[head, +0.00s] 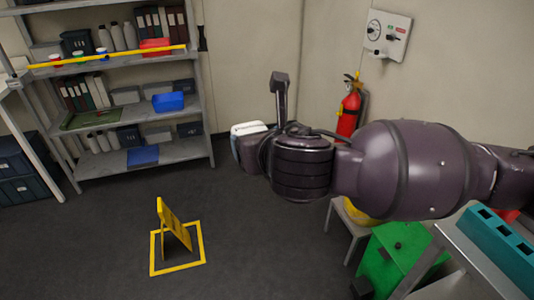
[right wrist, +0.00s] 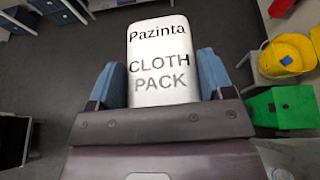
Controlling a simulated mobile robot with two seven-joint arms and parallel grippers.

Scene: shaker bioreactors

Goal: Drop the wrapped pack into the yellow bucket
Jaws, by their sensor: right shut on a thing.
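The wrapped pack (right wrist: 160,62) is white with dark lettering reading "Pazinta CLOTH PACK". My right gripper (right wrist: 160,85) is shut on it, with a blue finger on each side. In the head view the pack (head: 248,128) shows as a small white end at the left tip of my right arm, held up in the air. The yellow bucket (right wrist: 286,54) stands to the right of the pack in the right wrist view, apart from it. In the head view the bucket (head: 357,213) is mostly hidden behind my right arm. My left gripper is not in view.
The bucket is on a light stool or small table (head: 345,219). A green bin (head: 397,255) stands in front of it. A yellow floor sign (head: 173,225) stands inside a yellow floor square. Shelves (head: 190,148) line the back left. A fire extinguisher (head: 348,112) hangs on the wall.

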